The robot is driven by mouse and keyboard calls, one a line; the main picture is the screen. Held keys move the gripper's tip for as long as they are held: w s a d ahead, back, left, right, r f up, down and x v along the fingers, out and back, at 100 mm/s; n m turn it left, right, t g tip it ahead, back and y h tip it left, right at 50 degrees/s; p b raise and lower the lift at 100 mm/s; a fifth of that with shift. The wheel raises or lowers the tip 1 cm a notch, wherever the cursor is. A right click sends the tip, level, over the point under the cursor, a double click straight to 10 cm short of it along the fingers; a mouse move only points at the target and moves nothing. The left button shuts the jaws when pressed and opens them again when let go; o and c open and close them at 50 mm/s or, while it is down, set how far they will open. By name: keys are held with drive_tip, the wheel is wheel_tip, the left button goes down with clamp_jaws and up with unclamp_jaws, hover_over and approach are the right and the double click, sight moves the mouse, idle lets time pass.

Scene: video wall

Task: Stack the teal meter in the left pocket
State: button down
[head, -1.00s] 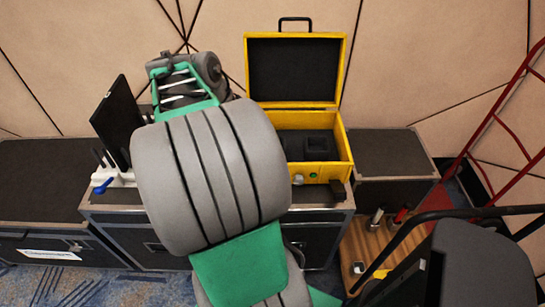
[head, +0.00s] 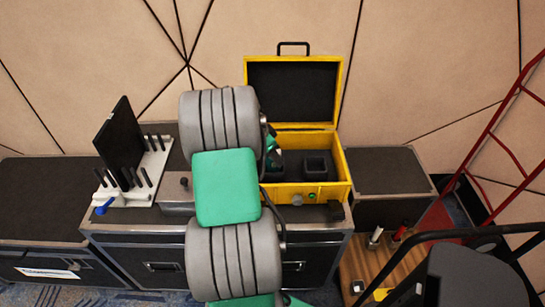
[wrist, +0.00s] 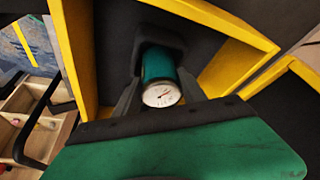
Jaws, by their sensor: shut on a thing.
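The teal meter (wrist: 158,66) is a short teal cylinder with a white dial facing the wrist camera. My gripper (wrist: 160,88) is shut on it, with one dark finger on each side. The meter's far end is at a dark, square-rimmed pocket (wrist: 168,37) in the black foam; I cannot tell how deep it sits. In the head view, the yellow case (head: 322,195) stands open, and its right pocket (head: 317,166) looks empty. My arm hides most of the gripper and the left side of the case, including much of the left pocket.
The case's raised lid (head: 292,92) stands behind it. A white rack with black pegs (head: 150,182) and a dark panel (head: 120,138) stand left on the same black chest (head: 130,245). A red hand truck (head: 490,140) is at the right.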

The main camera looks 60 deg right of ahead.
drive_tip(key=shift+f, duration=0.7)
